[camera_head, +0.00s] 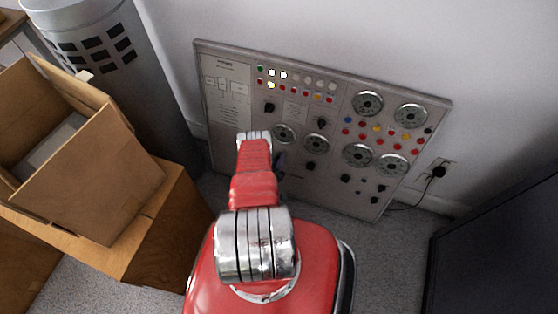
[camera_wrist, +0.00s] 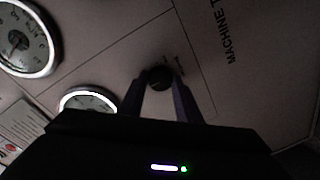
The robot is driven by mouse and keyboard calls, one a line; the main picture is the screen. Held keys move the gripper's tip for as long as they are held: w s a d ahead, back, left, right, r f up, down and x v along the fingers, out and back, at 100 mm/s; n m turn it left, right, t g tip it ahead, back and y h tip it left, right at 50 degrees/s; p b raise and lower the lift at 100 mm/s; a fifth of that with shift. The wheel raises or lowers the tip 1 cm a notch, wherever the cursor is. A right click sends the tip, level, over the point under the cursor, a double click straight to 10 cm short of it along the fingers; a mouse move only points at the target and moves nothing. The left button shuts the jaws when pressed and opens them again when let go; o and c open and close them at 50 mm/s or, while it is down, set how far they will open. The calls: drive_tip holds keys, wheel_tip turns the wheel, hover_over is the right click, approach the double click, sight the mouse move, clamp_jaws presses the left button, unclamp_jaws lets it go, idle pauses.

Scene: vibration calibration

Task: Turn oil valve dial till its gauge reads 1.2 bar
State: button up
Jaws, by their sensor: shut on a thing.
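My gripper (camera_wrist: 159,88) is at the panel in the wrist view, its two dark fingers closed on the sides of a small black dial (camera_wrist: 160,76). The lettering beside this dial is too small to read. A round gauge (camera_wrist: 88,100) with a bright rim shows at lower left, partly cut off by my gripper body. A larger gauge (camera_wrist: 22,40) is at the upper left. I cannot read either needle against the numbers. In the head view my red arm hides the dial and most of my gripper, in front of the panel's lower left part.
The grey control panel (camera_head: 225,125) leans against the wall, with several gauges, buttons and knobs. An open cardboard box (camera_head: 95,195) and a grey bin (camera_head: 140,95) stand left. A dark cabinet (camera_head: 500,250) stands right. A plug (camera_head: 438,171) and cable are beside the panel.

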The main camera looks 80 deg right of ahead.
drive_tip(key=shift+a+r, duration=0.1)
drive_tip(key=shift+n, duration=0.4)
drive_tip(key=shift+w+a+n, duration=0.1)
drive_tip(key=shift+a+n, duration=0.05)
drive_tip(key=shift+n, duration=2.15)
drive_tip(key=shift+f, duration=0.2)
drive_tip(key=o, duration=1.1)
drive_tip(key=shift+c, duration=0.2)
